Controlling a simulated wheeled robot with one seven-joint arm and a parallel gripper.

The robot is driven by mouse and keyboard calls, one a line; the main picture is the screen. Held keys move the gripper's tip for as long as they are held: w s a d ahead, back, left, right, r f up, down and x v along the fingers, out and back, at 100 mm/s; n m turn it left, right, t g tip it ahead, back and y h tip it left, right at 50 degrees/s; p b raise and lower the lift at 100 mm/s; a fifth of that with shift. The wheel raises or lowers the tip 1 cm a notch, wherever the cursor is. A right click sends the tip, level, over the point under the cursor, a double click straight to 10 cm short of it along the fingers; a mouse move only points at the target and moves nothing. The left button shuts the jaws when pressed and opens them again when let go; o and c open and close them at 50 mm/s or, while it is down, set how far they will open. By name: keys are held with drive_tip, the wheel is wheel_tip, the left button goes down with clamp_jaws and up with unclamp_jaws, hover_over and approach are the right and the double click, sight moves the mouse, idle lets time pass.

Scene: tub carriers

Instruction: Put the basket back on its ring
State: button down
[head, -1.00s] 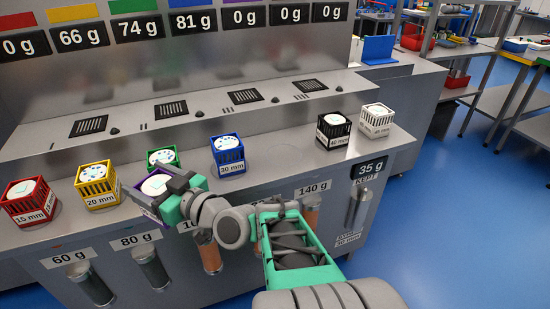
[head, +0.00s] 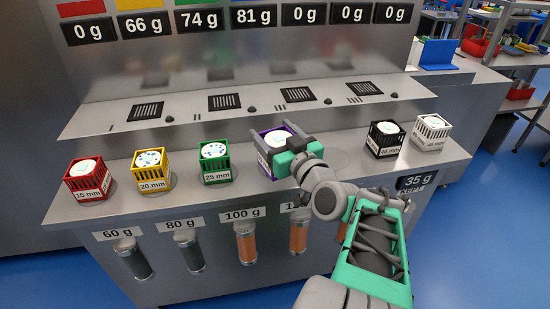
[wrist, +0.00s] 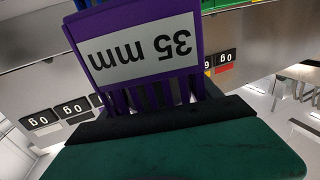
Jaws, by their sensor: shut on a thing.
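The purple basket (head: 264,154), labelled 35 mm, is between the jaws of my gripper (head: 278,142). It looks upright in the head view, with a white round top. In the wrist view the purple basket (wrist: 140,62) fills the top centre, its label upside down, with my gripper (wrist: 165,125) shut on it. In the head view it appears over the counter (head: 325,150), between the green and black baskets. I cannot tell whether it touches the counter. The blue basket (wrist: 85,3) shows only as a sliver in the wrist view. No empty ring shows; my arm covers the counter left of the black basket.
Red (head: 88,182), yellow (head: 150,175) and green (head: 215,164) baskets stand in a row at the left. Black (head: 384,140) and white (head: 431,133) baskets stand at the right. A raised shelf (head: 180,112) runs behind. Tubes (head: 247,242) hang along the front face.

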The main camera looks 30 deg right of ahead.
drive_tip(key=s+d+r+m+h+p, duration=0.1)
drive_tip(key=s+d+r+m+h, duration=0.15)
drive_tip(key=d, duration=0.35)
drive_tip(key=s+d+r+m+h+p, duration=0.1)
drive_tip(key=s+d+r+h, duration=0.2)
drive_tip(key=d, duration=0.3)
drive_tip(key=shift+g+y, duration=0.25)
drive_tip(key=shift+g, duration=0.05)
drive_tip(key=w+d+f, duration=0.3)
drive_tip(key=f, duration=0.1)
drive_tip(key=w+d+f+p, duration=0.1)
drive_tip(key=w+d+f, duration=0.2)
drive_tip(key=f, duration=0.1)
drive_tip(key=w+d+f, duration=0.3)
drive_tip(key=d+f, duration=0.1)
drive_tip(key=f, duration=0.1)
drive_tip(key=shift+w+d, duration=0.1)
drive_tip(key=shift+w, duration=0.2)
drive_tip(key=shift+f, duration=0.2)
drive_tip(key=shift+f, duration=0.2)
drive_tip(key=shift+c, duration=0.7)
unclamp_jaws()
